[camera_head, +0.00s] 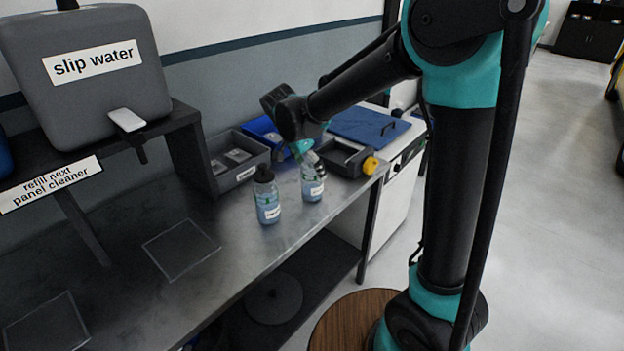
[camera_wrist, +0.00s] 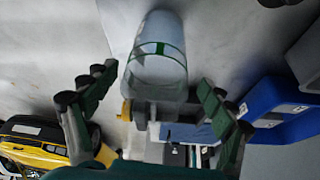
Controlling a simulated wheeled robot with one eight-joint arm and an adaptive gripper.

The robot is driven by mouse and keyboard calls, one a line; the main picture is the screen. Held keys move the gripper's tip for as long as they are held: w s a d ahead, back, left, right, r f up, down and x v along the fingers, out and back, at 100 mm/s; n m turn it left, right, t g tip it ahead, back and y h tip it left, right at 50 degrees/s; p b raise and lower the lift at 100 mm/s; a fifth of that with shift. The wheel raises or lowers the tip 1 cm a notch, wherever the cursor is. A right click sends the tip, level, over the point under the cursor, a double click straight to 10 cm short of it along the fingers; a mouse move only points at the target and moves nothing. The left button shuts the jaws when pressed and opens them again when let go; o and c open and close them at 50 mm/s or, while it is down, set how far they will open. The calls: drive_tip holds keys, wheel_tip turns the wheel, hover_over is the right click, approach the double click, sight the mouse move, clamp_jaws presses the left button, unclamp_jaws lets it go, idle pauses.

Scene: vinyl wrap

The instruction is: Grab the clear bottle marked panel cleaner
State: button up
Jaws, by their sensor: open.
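Two clear bottles with bluish liquid and white labels stand upright on the steel bench (camera_head: 232,262). The left bottle (camera_head: 267,198) has a dark top and stands clear of the arm. The right bottle (camera_head: 313,185) is under my gripper (camera_head: 304,150), which partly covers its top. Both labels are too small to read, so I cannot tell which says panel cleaner. In the wrist view a clear bottle (camera_wrist: 157,62) with green lines lies between the spread fingers of my gripper (camera_wrist: 155,88). The fingers are open, with gaps at both sides.
A grey bin (camera_head: 240,172), a blue bin (camera_head: 262,128) and a dark tray with a yellow item (camera_head: 370,165) stand close behind and beside the bottles. A grey "slip water" tank (camera_head: 95,95) sits on a shelf at left. The bench's front left is mostly clear.

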drive_tip(key=x, duration=0.5)
drive_tip(key=shift+s+d, duration=0.15)
drive_tip(key=c, duration=1.3)
drive_tip(key=shift+c, duration=0.2)
